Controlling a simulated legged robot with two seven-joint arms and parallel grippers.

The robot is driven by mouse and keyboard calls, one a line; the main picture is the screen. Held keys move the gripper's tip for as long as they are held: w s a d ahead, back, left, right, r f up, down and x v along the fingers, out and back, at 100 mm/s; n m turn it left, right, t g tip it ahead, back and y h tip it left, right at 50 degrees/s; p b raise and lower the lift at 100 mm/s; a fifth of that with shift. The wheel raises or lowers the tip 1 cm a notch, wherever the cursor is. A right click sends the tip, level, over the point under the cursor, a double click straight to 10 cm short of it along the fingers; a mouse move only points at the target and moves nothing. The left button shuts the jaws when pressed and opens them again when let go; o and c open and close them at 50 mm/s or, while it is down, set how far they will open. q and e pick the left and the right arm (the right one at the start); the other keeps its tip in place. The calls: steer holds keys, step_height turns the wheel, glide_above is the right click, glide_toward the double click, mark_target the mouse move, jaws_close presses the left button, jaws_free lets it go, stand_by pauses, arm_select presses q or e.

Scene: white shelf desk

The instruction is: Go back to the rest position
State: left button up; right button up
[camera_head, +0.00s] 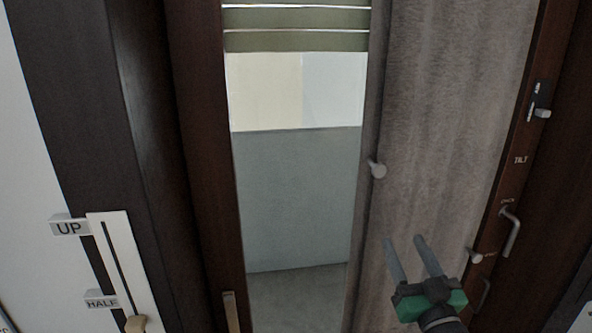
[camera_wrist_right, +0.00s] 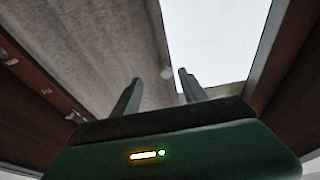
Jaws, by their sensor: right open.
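My right gripper (camera_head: 408,258) is at the lower right of the head view, with two grey fingers on a green and black body. Its fingers point up and stand apart, with nothing between them. It is in front of the lower part of a grey-brown curtain (camera_head: 450,110). In the right wrist view the gripper (camera_wrist_right: 157,84) is also open and empty, with the curtain (camera_wrist_right: 90,50) behind its left finger and a bright opening behind the right one. My left gripper is not in view.
A dark wooden frame (camera_head: 205,150) surrounds a window with green slats (camera_head: 295,28) at its top. A round knob (camera_head: 377,170) sits at the curtain's edge. A slider panel (camera_head: 112,250) with UP (camera_head: 69,228) and HALF labels is at lower left.

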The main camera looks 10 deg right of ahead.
step_height(320, 180, down, 11)
steer(key=w+a+g+p, duration=0.1)
steer(key=a+g+p, duration=0.1)
steer(key=g, duration=0.4)
steer(key=s+a+f+g+p, duration=0.1)
steer(key=s+a+f+g, duration=0.2)
steer(key=s+f+g, duration=0.3)
steer(key=s+a+f+g+p, duration=0.1)
steer(key=s+a+f+g, duration=0.3)
steer(key=s+f, duration=0.6)
steer(key=s+g, duration=0.1)
steer(key=g, duration=0.1)
steer(key=shift+a+f+g+y, duration=0.2)
steer(key=shift+a+g+y, duration=0.1)
steer(key=shift+y, duration=0.1)
